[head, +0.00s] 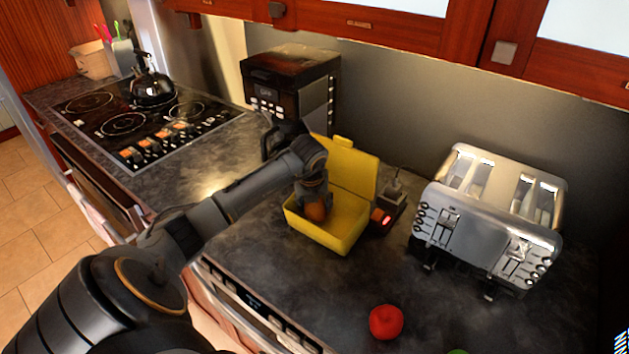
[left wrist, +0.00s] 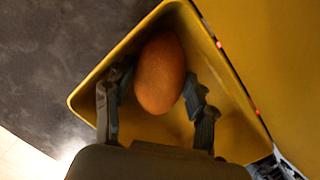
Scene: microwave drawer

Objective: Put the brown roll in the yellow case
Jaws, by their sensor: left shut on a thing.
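The yellow case (head: 333,232) stands open on the dark counter, its lid raised at the back. It also fills much of the left wrist view (left wrist: 231,122). The brown roll (head: 316,211) is low inside the case's left part. In the left wrist view the roll (left wrist: 160,75) lies between the two fingers. My left gripper (head: 314,200) reaches down into the case and is shut on the roll; its fingers (left wrist: 157,100) sit on either side of it. Whether the roll touches the case's floor is hard to tell. My right gripper is not in view.
A silver toaster (head: 490,215) stands to the right. A small dark device with a red light (head: 384,214) sits just right of the case. A red apple or tomato (head: 386,322) lies in front. A black coffee machine (head: 290,85) stands behind. Counter in front of the case is clear.

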